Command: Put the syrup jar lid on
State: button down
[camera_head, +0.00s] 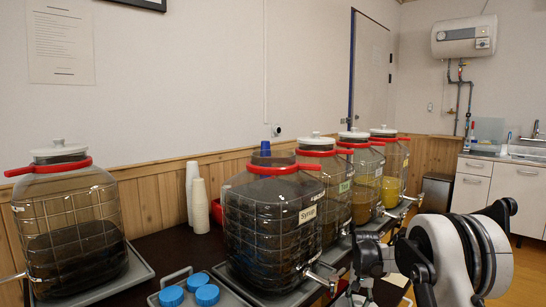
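The syrup jar (272,228) stands in the middle of the dark table, a large dark-filled jar in a wire frame with a red collar and a "Syrup" label. A dark blue piece (265,149) shows at its top; I cannot tell whether it sits in the mouth or stands behind. No white knobbed lid like those on the other jars shows on it. Blue round caps (170,296) lie in a grey tray in front of it. My gripper (385,258) seems to be the dark part right of the syrup jar; its fingers cannot be made out clearly.
A lidded dark jar (72,230) stands at left on a grey tray. Lidded jars (319,170) (357,177) (389,165) stand in a row behind the syrup jar. Stacked paper cups (200,205) stand near the wall. Taps stick out at the jars' fronts.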

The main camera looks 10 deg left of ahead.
jog(key=shift+r+p, duration=1.55)
jog(key=shift+r, duration=1.95)
